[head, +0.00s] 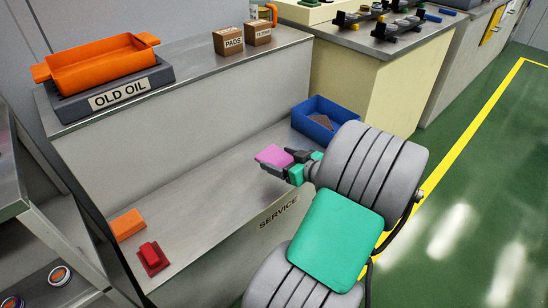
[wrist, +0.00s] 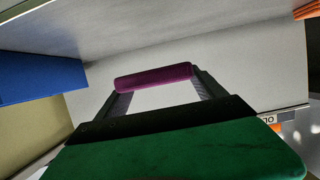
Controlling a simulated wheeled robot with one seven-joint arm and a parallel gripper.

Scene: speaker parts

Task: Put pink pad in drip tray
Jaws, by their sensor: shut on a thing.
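The pink pad (head: 272,156) is held at the tips of my gripper (head: 284,165), above the lower metal shelf marked SERVICE. In the wrist view the pad (wrist: 153,76) spans the gap between the two fingers (wrist: 155,88), which are shut on it. The orange drip tray (head: 98,68) has side handles and looks empty. It sits on a dark grey stand (head: 70,108) labelled OLD OIL, on the upper shelf at left. My gripper is to the right of the tray and well apart from it.
A blue bin (head: 313,127) with brownish pieces is just right of my gripper. An orange block (head: 127,224) and a red block (head: 152,258) lie on the lower shelf (head: 205,205). Two brown boxes (head: 228,42) stand on the upper shelf, whose middle is clear.

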